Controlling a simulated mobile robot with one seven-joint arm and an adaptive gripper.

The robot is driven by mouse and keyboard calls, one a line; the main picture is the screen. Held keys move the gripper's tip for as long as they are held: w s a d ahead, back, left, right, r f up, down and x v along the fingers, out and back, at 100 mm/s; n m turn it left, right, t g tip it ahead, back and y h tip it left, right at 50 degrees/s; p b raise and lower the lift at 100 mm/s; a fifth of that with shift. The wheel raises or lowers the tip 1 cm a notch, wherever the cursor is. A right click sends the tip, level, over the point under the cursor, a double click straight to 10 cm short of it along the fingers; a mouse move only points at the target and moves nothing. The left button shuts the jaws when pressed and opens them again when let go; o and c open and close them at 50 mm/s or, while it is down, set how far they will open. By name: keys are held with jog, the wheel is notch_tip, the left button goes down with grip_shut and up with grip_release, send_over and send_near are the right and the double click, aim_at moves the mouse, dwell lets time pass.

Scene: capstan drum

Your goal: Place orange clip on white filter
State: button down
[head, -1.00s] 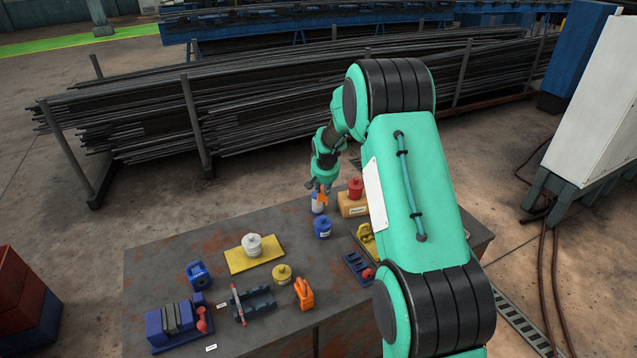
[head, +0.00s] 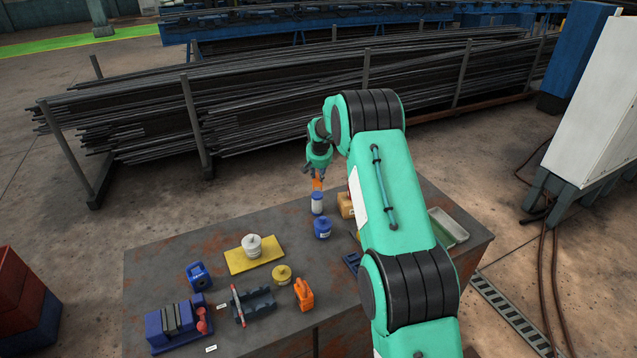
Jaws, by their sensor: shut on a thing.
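My gripper (head: 317,176) is shut on a small orange clip (head: 317,184), held over the far part of the table. A white, stepped round piece (head: 253,247) sits on a yellow plate (head: 238,264) at the middle left. I cannot tell which of these two white things is the filter.
On the grey table (head: 170,260) stand a blue canister (head: 322,229), a yellow pot (head: 282,274), a larger orange clamp (head: 304,294), a dark cradle (head: 260,304) and a blue block (head: 170,325). A pale tray (head: 447,228) is at right. My arm hides part of the right side.

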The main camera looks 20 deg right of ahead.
dwell(0.3)
jog(key=shift+f, duration=1.75)
jog(key=shift+f, duration=0.15)
jog(key=c, duration=1.6)
grip_release()
jog(key=shift+v, duration=6.15)
